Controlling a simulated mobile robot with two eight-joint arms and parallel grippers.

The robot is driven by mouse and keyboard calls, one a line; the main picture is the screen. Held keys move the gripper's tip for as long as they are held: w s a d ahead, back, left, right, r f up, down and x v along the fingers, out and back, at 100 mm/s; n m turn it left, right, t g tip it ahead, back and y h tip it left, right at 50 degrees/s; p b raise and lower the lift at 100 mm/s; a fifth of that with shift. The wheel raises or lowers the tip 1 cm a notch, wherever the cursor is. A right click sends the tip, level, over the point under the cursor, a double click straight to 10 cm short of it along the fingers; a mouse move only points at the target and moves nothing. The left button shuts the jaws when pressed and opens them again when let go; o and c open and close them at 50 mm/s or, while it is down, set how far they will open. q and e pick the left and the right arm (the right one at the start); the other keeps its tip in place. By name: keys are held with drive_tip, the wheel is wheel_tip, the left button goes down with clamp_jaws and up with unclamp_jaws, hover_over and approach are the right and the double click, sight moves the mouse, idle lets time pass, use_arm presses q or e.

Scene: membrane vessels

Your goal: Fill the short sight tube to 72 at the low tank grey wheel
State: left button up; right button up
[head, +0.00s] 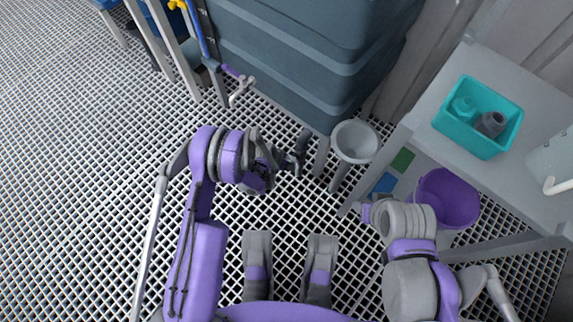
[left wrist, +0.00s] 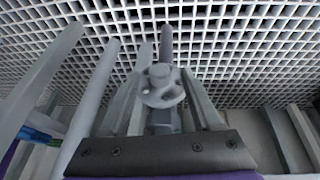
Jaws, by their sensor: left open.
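In the left wrist view a grey lobed wheel (left wrist: 162,90) on a stem sits between the fingers of my left gripper (left wrist: 163,102), with gaps on both sides. In the head view my left gripper (head: 281,158) is open, low in front of the dark grey-blue tank (head: 290,55); the wheel cannot be made out there. A narrow upright tube with blue in it (head: 205,35) stands at the tank's left side. I cannot tell whether it is the short sight tube, and no scale or 72 mark is readable. My right arm shows at lower right, but its fingers are not seen.
A grey funnel (head: 355,141) stands close right of my left gripper. A grey bench (head: 515,190) at right bears a teal bin (head: 478,117) with fittings; a purple bucket (head: 447,197) is below it. A small tap (head: 240,88) sticks out left. Grating floor is clear at left.

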use_arm(q)
drive_tip(key=shift+w+d+f, duration=0.15)
drive_tip(key=shift+d+f, duration=0.05)
drive_tip(key=shift+f, duration=0.35)
clamp_jaws()
drive_tip(key=shift+w+a+f+n+g+h, duration=0.15)
drive_tip(key=shift+n+g+h, duration=0.1)
drive_tip(key=shift+g+h, duration=0.5)
drive_tip(key=shift+w+a+n+g+h, duration=0.15)
drive_tip(key=shift+g+h, duration=0.25)
drive_tip(key=shift+h, duration=0.65)
drive_tip(key=shift+a+f+n+g+h, duration=0.15)
drive_tip(key=shift+n+g+h, duration=0.15)
drive_tip(key=shift+g+h, duration=0.45)
drive_tip(key=shift+r, duration=0.15)
